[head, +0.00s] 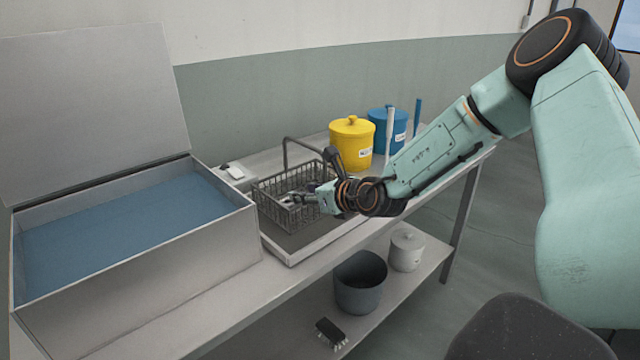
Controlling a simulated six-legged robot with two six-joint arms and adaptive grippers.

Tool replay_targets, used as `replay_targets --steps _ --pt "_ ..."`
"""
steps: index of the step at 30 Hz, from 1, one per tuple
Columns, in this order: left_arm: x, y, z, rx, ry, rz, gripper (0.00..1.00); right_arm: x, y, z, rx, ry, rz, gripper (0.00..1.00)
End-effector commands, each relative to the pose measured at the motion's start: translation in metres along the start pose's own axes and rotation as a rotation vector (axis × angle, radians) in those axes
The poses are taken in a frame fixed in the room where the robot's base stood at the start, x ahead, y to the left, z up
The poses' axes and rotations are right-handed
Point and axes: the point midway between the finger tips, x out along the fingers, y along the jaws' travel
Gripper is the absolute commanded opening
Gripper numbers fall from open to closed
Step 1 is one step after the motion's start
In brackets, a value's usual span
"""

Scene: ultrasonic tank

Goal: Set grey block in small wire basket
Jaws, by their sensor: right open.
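The small wire basket (275,207) stands on a shallow tray on the bench, with its tall handle raised at the back. My right gripper (302,196) reaches in from the right, with its fingers at the basket's right side, over or inside the mesh. Its jaws are open. I cannot make out the grey block; the gripper and mesh hide part of the basket's inside. My left gripper is not in view.
An open tank of blue liquid (120,235) stands left of the basket. The pale tray (293,257) lies under the basket. Yellow (351,146) and blue (401,125) lidded canisters stand behind my right arm. A dark bucket (360,285), white pot (406,252) and brush (331,333) are on the lower shelf.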

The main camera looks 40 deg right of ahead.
Motion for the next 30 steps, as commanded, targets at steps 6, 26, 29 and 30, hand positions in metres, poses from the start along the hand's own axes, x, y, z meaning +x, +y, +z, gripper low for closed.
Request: replay_targets --steps 6,26,29,30 --pt "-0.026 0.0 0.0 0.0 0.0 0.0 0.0 -0.028 0.0 0.004 0.006 -0.002 0.0 0.41" --pt "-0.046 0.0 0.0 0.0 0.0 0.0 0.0 -0.05 0.026 -0.01 -0.075 0.032 0.084 0.41" --pt "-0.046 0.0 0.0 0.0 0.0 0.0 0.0 -0.056 0.071 -0.036 -0.218 0.107 0.243 0.41" --pt "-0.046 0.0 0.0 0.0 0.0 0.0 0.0 -0.062 0.092 -0.052 -0.29 0.149 0.323 0.41"
